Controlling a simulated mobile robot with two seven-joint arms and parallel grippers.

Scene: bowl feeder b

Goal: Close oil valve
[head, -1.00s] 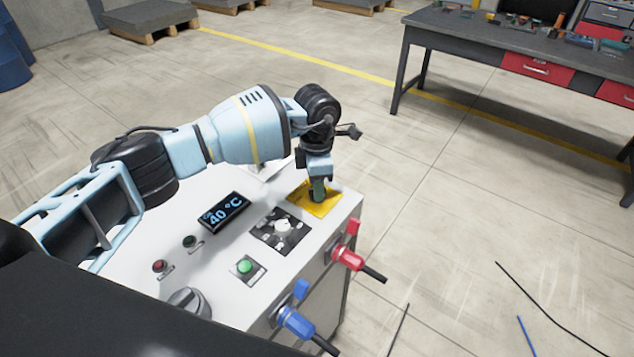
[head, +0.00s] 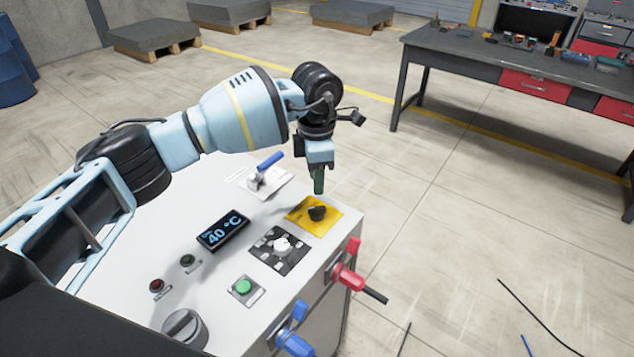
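My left gripper (head: 318,182) points down just above the black knob (head: 318,213) on its yellow plate (head: 328,222), apart from it. Its fingertips are seen edge-on, so I cannot tell whether they are open or shut. A blue-handled lever valve (head: 266,165) on a white plate stands on the machine top, left of the gripper. A red valve (head: 347,277) and a blue valve (head: 293,340) with hoses sit on the machine's side. I cannot read which one is the oil valve. My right gripper is not in view.
The white machine top (head: 215,270) also holds a 40 °C display (head: 222,230), a white dial on a black plate (head: 281,247), a green button (head: 243,286) and a large grey knob (head: 183,328). A workbench (head: 470,62) stands at the back right. The floor between is mostly clear.

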